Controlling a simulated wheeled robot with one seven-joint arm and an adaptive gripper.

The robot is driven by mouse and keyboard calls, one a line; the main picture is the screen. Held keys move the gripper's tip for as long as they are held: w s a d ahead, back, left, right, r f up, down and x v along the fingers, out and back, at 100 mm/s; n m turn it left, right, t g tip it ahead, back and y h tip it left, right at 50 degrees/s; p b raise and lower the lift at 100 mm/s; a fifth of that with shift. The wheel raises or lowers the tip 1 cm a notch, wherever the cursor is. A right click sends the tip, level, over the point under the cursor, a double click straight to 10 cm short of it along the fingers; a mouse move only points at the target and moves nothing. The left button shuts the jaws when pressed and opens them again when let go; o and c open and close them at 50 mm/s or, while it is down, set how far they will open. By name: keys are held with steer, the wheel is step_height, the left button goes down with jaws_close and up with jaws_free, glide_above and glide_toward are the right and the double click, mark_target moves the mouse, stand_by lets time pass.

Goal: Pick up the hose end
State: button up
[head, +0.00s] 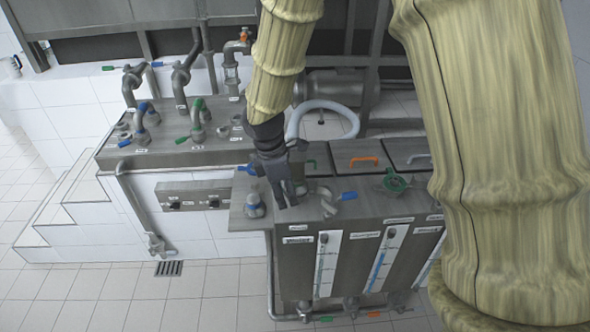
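A pale white hose (325,104) curves in a loop behind my gripper, over the back of the grey metal unit. Its left part runs down behind my gripper and wrist, and its right part bends down toward the unit's lids. I cannot make out a free hose end; it may be hidden by my gripper. My gripper (287,200) is dark grey and points down over the left part of the unit's top, in front of the hose. The fingers look close together, but their gap is too small to judge. I see no hose between the fingertips.
A counter (165,150) with pipes and valves is at left. Tiled floor (200,295) is clear at front left.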

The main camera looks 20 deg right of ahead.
steer(key=o, duration=0.5)
steer(key=a, duration=0.1)
steer(key=w+a+m+y, duration=0.1)
steer(key=shift+a+r+m+t+y, duration=0.2)
steer(key=shift+a+m+t+y, duration=0.1)
steer(key=shift+a, duration=0.05)
steer(key=shift+c, duration=0.2)
steer(key=w+a+r+m+t+y+p, duration=0.1)
steer(key=w+a+m+y, duration=0.1)
steer(key=w+a+m, duration=0.1)
step_height(320, 180, up, 5)
steer(key=m+t+h+p, duration=0.3)
steer(key=m+t, duration=0.1)
steer(key=m, duration=1)
glide_above(293, 154)
steer(key=s+a, duration=0.1)
steer(key=a, duration=0.1)
steer(key=shift+d, duration=0.25)
steer(key=shift+s+d+f+m+g, duration=0.1)
steer(key=shift+s+d+m+g, duration=0.3)
steer(key=shift+d+f, duration=0.1)
steer(key=shift+f, duration=0.1)
steer(key=b+x, duration=0.1)
steer(key=x, duration=0.4)
steer(key=shift+d+b+x, duration=0.2)
steer(key=shift+b+x, duration=0.15)
steer(key=shift+x, duration=0.6)
steer(key=shift+d+b+x, duration=0.2)
steer(key=shift+b+x, duration=0.1)
steer(key=shift+x, duration=1.4)
